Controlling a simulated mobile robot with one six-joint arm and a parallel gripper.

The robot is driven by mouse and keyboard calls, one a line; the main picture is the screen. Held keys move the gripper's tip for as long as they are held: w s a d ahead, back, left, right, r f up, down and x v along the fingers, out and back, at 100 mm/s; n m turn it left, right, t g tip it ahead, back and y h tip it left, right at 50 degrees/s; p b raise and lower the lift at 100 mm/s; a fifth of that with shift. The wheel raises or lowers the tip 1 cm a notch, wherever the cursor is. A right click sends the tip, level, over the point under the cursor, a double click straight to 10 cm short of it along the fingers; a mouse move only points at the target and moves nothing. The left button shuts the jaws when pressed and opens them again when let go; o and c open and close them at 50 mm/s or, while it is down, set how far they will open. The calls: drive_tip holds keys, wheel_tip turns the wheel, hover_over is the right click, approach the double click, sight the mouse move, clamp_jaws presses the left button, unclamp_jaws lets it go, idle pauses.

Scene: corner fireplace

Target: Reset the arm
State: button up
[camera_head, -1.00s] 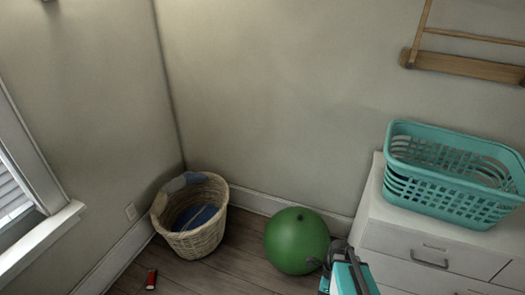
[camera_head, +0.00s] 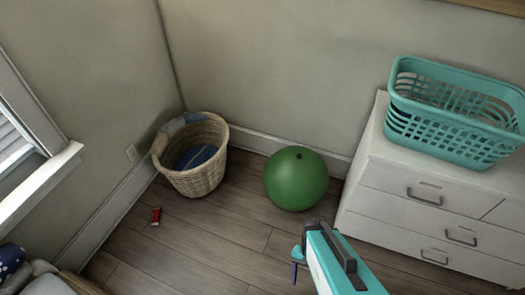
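My arm, teal and white with a dark grey part on top, reaches up from the bottom edge in the head view, right of centre. My gripper (camera_head: 297,264) shows only as a small blue and dark piece at the arm's left end, over the wooden floor. It is too small and too covered by the arm to tell whether it is open or shut. I see nothing held in it.
A green ball (camera_head: 296,178) lies on the floor beyond my arm. A white dresser (camera_head: 385,210) at right bears a teal laundry basket (camera_head: 440,128). A wicker basket (camera_head: 198,178) with cloths stands in the corner.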

drive_tip(key=n, duration=0.6)
drive_tip(key=shift+w+d+f, duration=0.1)
drive_tip(key=shift+w, duration=0.2)
drive_tip(key=shift+c, duration=0.4)
